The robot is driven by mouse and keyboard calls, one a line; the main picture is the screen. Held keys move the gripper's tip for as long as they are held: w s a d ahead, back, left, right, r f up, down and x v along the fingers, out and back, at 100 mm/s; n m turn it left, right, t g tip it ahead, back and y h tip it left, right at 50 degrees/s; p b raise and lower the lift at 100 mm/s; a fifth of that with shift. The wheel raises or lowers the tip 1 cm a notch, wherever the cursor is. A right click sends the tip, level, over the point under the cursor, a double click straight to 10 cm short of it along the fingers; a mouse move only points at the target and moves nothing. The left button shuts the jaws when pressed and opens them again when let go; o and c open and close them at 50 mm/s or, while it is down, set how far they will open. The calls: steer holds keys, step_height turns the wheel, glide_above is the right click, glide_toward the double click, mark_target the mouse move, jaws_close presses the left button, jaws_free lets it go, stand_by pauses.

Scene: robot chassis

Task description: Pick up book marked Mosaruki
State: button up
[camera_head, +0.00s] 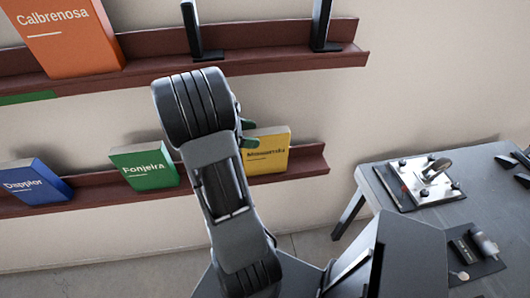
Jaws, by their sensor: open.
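The yellow book (268,160) stands on the lower shelf, leaning back against the wall. Its label is small and partly covered, but looks like Mosaruki. My arm crosses the middle of the view and hides the book's left edge. My gripper (249,133) is mostly hidden behind my arm; only its green fingertips show. They are apart, in front of the yellow book's upper left part. I cannot tell whether they touch it. No book is visibly held.
A green Fonjeira book (146,168) and a blue Dappior book (36,182) stand left on the lower shelf (308,162). An orange Calbrenosa book (66,42) and black bookends (319,25) are on the upper shelf (270,60). A grey table (385,207) stands right.

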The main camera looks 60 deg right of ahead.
jaws_close()
stand_by(0.5)
steer(key=shift+r, duration=0.1)
